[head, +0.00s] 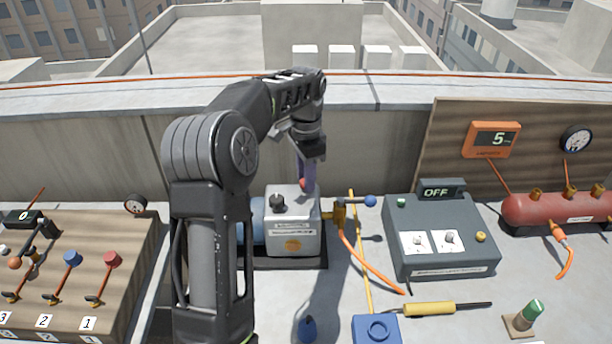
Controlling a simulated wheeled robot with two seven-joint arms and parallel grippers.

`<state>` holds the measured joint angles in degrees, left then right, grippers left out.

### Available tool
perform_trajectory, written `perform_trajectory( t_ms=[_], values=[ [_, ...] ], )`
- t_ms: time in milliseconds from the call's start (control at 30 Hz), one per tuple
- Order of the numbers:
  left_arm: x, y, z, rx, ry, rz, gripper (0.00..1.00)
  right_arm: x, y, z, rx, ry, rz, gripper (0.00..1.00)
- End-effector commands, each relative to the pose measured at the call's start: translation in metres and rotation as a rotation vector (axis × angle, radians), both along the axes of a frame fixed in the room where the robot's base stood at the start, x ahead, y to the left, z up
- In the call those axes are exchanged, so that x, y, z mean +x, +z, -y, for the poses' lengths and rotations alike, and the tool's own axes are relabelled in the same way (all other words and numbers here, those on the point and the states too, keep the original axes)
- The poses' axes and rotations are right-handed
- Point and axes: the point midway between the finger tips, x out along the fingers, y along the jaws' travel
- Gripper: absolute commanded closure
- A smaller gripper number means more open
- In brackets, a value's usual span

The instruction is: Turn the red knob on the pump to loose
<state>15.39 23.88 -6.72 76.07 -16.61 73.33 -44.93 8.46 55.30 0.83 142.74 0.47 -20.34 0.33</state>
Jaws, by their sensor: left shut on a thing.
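The pump (290,242) is a light grey box with a blue part at its left, on a dark base in the middle of the bench. The red knob (302,184) is on its top at the right, mostly hidden by the purple fingers of my left gripper (307,181). My left gripper points down from above and is shut on the red knob. A black knob (278,203) sits to its left on the pump's top. The knob's marking and setting cannot be read. My right gripper is out of view.
A brass valve with a blue-ended lever (369,201) and an orange hose is at the pump's right. A grey box with an OFF display (443,190) stands farther right, beside a red tank (545,211). A wooden valve panel (128,240) is at left. A parapet runs behind.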

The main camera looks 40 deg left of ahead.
Motion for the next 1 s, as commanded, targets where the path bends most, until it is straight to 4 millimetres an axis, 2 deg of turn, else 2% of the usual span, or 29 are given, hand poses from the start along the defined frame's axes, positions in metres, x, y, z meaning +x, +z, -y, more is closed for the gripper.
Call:
perform_trajectory(
  t_ms=[33,200,667,1000],
  values=[
    [0.0,0.0001,0.0001,0.0,0.0,0.0,0.87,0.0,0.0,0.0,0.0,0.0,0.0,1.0],
    [-0.0001,0.0001,0.0002,0.0,0.0,0.0,1.0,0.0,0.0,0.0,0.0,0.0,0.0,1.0],
    [0.0,0.0005,0.0002,-0.001,0.031,0.0,1.0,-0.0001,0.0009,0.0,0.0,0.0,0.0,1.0],
    [0.0001,0.001,0.0002,0.0,0.203,-0.001,1.0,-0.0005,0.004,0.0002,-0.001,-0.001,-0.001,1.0]
  ],
)
